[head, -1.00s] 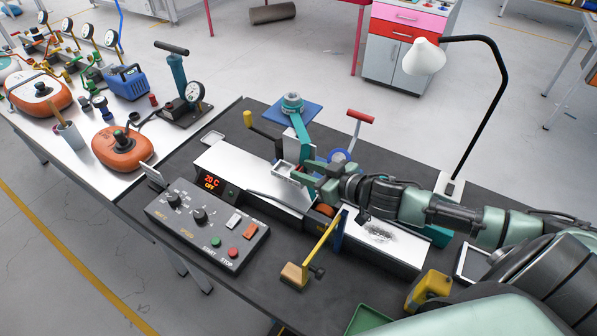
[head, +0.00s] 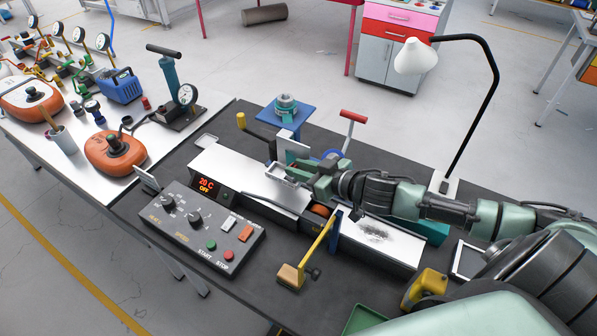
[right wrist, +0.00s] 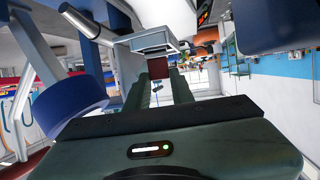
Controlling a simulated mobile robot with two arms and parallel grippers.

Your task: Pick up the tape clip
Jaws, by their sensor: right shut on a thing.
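The tape clip looks like a small pale grey, open-framed piece (head: 281,175) at the tip of my right gripper (head: 312,181), above the white top of the long machine. In the right wrist view, a grey box-like frame (right wrist: 150,42) shows just past the right gripper's fingertips (right wrist: 158,80). A dark red patch lies between the tips. The right gripper is shut on the clip; the fingers hide part of the grip. My left gripper is not in view.
A teal roll on a blue stand (head: 288,112) is behind the gripper. A red-handled lever (head: 352,117) and a white lamp (head: 415,57) stand behind my right arm. The control box (head: 205,228) and yellow lever (head: 318,250) are in front.

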